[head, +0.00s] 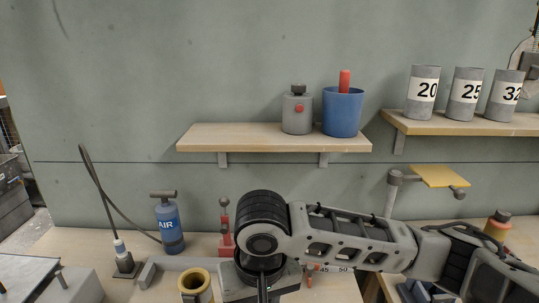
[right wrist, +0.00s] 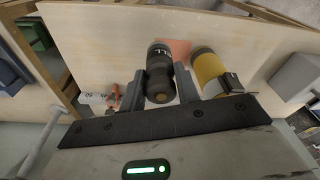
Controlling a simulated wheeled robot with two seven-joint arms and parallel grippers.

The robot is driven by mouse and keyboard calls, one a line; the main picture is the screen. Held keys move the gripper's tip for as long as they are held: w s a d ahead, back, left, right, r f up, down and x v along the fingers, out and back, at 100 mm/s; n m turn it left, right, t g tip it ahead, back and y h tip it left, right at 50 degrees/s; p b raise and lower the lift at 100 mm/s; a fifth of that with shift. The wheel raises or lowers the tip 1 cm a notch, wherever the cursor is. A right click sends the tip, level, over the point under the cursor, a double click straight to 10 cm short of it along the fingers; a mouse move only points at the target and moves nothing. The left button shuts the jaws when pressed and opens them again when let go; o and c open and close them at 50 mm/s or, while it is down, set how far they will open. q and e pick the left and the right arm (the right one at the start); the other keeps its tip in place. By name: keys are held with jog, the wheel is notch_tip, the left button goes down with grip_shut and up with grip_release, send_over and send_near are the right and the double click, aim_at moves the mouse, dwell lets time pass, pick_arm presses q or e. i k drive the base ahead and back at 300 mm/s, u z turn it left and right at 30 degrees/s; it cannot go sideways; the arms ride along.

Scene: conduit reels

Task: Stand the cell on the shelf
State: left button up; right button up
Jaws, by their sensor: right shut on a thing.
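The cell (right wrist: 160,72), a dark cylinder with a narrower neck and light lettering at its far end, sits between the fingers of my right gripper (right wrist: 159,84) in the right wrist view. The gripper is shut on it. In the head view my right arm comes in from the right, low over the bench, and hides most of the cell and the fingers. The wooden shelf (head: 250,140) is on the wall above and behind the gripper. It bears a grey canister (head: 297,113) and a blue cup (head: 342,113) with a red-handled thing in it. My left gripper is not in view.
The shelf's left part is clear. A second shelf (head: 455,124) at right bears numbered grey cups. A yellow cylinder (right wrist: 208,72) stands close beside the right gripper. A blue AIR bottle (head: 170,225), a red clamp (head: 226,240) and a yellow plate (head: 440,176) are also around.

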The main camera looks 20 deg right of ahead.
aim_at(204, 133)
jog(key=z, duration=0.05)
jog(key=k, duration=0.5)
jog(key=u, duration=0.7)
jog(key=i, duration=1.1)
jog(key=u, duration=0.1)
